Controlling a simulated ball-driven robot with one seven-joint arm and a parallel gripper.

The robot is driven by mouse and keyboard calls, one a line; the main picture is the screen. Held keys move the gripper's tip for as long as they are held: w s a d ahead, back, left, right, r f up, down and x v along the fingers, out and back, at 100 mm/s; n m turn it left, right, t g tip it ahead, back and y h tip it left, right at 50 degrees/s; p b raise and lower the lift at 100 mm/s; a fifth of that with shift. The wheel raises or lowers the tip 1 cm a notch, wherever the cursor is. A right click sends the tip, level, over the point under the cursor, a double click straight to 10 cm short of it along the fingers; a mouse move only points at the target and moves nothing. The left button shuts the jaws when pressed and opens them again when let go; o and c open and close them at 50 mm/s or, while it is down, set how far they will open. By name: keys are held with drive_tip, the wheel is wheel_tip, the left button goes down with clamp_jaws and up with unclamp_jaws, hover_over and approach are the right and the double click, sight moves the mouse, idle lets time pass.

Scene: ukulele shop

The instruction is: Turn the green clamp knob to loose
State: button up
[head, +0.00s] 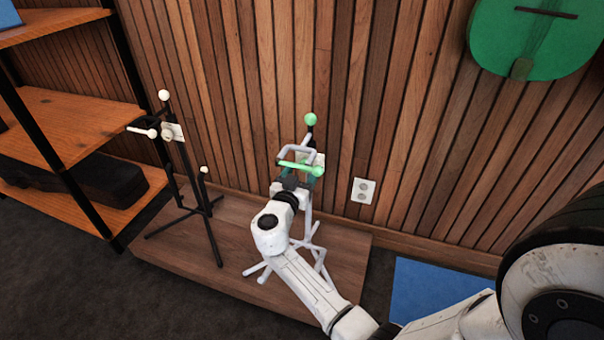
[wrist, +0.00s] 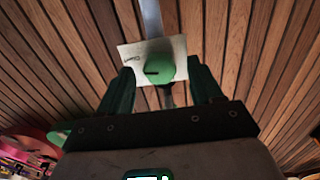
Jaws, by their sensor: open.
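The green clamp knob (wrist: 160,68) sits in front of a pale card with a printed mark (wrist: 133,52) on a grey upright. The knob has a dark slot or line on its face. My gripper (wrist: 164,84) is open, with one dark finger on each side of the knob. I cannot tell whether the fingers touch it. In the head view my gripper (head: 302,178) is at the light grey stand (head: 308,215), near its green-tipped arm (head: 300,167). My wrist partly hides the knob there.
A black stand with white tips (head: 190,185) stands to the left on the same low wooden platform (head: 345,250). A slatted wood wall is close behind, with a wall socket (head: 363,190). A shelf (head: 75,125) is at left, a green instrument (head: 530,38) at upper right.

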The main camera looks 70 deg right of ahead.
drive_tip(key=shift+d, duration=0.35)
drive_tip(key=shift+c, duration=0.3)
drive_tip(key=c, duration=1)
drive_tip(key=shift+n, duration=0.4)
drive_tip(key=shift+r+n+p, duration=0.1)
drive_tip(key=shift+n+p, duration=0.85)
drive_tip(key=shift+n, duration=8.65)
